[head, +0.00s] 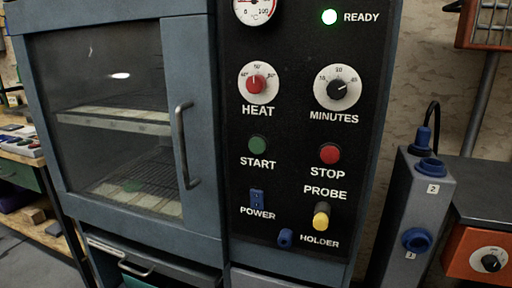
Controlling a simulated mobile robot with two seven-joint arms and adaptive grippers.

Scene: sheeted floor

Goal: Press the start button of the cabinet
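The cabinet (205,240) stands straight ahead, blue-grey with a black control panel (300,120) on its right. The green start button (257,145) sits above the label START, below the red HEAT knob (256,83). The red stop button (329,154) is to its right, below the black MINUTES knob (337,89). A green READY lamp (329,17) is lit at the top. The cabinet's glazed door (105,75) is closed, with a vertical handle (185,145). Neither of my grippers shows in the head view.
Below START are a blue power switch (257,199) and a yellow-and-black probe (321,215) by its holder. A grey box with blue sockets (405,215) and an orange device (480,250) stand at right. A workbench (25,155) is at left. Nothing blocks the panel.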

